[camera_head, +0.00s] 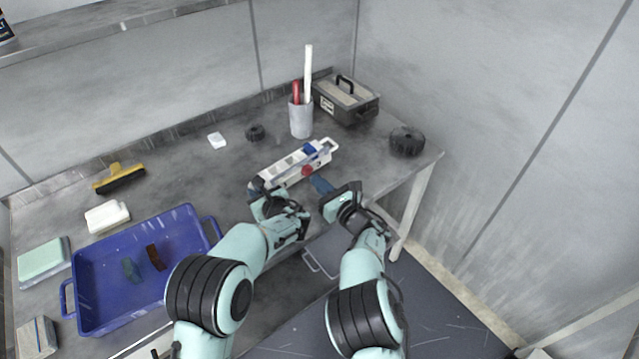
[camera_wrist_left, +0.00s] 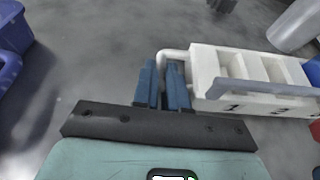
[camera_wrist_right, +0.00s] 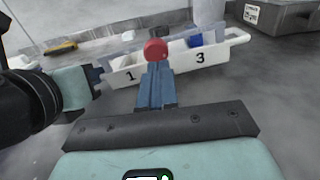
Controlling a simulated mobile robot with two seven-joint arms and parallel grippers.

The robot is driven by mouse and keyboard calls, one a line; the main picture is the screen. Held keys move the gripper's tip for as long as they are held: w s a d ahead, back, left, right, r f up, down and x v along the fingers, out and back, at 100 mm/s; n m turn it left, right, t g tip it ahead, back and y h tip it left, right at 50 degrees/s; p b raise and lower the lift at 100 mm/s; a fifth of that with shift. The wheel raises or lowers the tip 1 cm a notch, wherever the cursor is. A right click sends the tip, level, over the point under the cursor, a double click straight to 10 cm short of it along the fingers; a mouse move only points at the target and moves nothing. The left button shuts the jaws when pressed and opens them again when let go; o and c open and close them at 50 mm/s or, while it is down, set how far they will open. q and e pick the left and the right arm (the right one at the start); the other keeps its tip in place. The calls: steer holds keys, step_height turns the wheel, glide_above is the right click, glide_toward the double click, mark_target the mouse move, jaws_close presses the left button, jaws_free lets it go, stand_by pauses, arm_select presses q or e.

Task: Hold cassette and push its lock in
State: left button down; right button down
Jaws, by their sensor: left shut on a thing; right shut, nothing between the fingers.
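The white cassette (camera_head: 292,178) lies on the bench, a long tray with numbered compartments and a loop handle at each end. A blue piece (camera_head: 309,149) sits toward its right end. The red round lock knob (camera_head: 306,170) is on its near long side; in the right wrist view the knob (camera_wrist_right: 155,51) shows between numbers 1 and 3. My left gripper (camera_head: 259,186) is shut on the cassette's left-end handle, also seen in the left wrist view (camera_wrist_left: 172,78). My right gripper (camera_head: 317,182) is shut and empty, its fingertips (camera_wrist_right: 157,72) right in front of the knob; contact is unclear.
A grey cup (camera_head: 301,120) with a red and a white stick and a dark toolbox (camera_head: 346,101) stand behind the cassette. A black ribbed knob (camera_head: 407,141) is near the right edge. A blue tray (camera_head: 84,318) and a yellow-handled brush (camera_head: 119,179) are left. Bare bench lies between.

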arm_select(q)
steer(key=shift+s+d+f, duration=0.1)
steer(key=shift+d+f, duration=0.15)
steer(key=shift+f, duration=0.15)
arm_select(e)
steer(key=shift+w+a, duration=0.1)
steer(key=shift+w, duration=0.05)
steer(key=shift+x, duration=1.05)
steer(key=v, duration=1.4)
arm_select(q)
steer(key=c, duration=1.1)
jaws_free()
steer(key=shift+r, duration=0.1)
steer(key=shift+a+r, duration=0.1)
steer(key=shift+a, duration=0.05)
